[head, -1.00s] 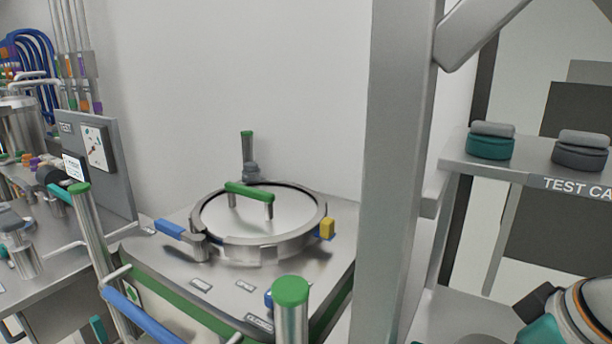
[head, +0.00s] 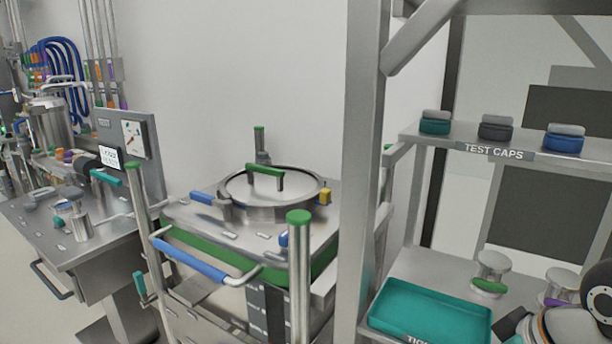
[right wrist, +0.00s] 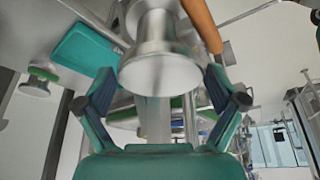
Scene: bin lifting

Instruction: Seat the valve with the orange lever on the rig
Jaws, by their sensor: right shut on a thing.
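In the right wrist view my right gripper (right wrist: 160,88) has its teal fingers on either side of a flared silver valve body (right wrist: 160,62). It is shut on this valve, whose orange lever (right wrist: 203,24) sticks up on the right side. The lower part of the valve is partly hidden by the gripper. In the head view part of my right arm shows at the lower right corner, and the held valve cannot be made out clearly there. The bench with the gauge panel marked TEST (head: 110,124), which may be the rig, stands at the left. My left gripper is not in view.
A lidded round vessel (head: 250,211) stands on a cart with a blue handle (head: 190,261). A steel post (head: 362,180) rises beside a rack. The rack holds test caps (head: 495,129), a teal tray (head: 430,318) and a green-levered valve (head: 490,284). Floor shows at far left.

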